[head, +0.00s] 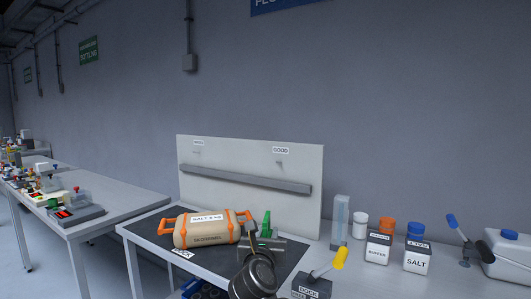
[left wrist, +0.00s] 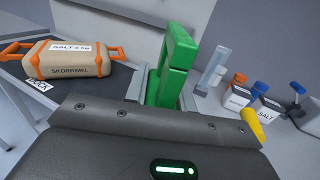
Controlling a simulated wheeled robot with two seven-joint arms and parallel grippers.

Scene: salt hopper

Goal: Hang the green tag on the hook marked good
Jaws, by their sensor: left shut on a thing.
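The green tag (head: 267,224) stands upright in my left gripper (head: 264,237), which is shut on its lower part. In the left wrist view the tag (left wrist: 178,70) shows as a thick green piece with an opening near its top; its lower end is hidden by the gripper. The GOOD label (head: 281,150) is at the upper right of a pale upright board (head: 240,155). A small hook (head: 279,162) shows just below the label. The tag is lower in the picture than this hook and apart from it. My right gripper is not in view.
A grey rail (head: 245,180) crosses the board below the hooks. A second, unreadable label (head: 199,142) is at upper left. A beige salt bag (head: 207,230) with orange handles lies left of the gripper. Jars, a salt box (head: 417,257) and a yellow-handled lever (head: 339,260) stand right.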

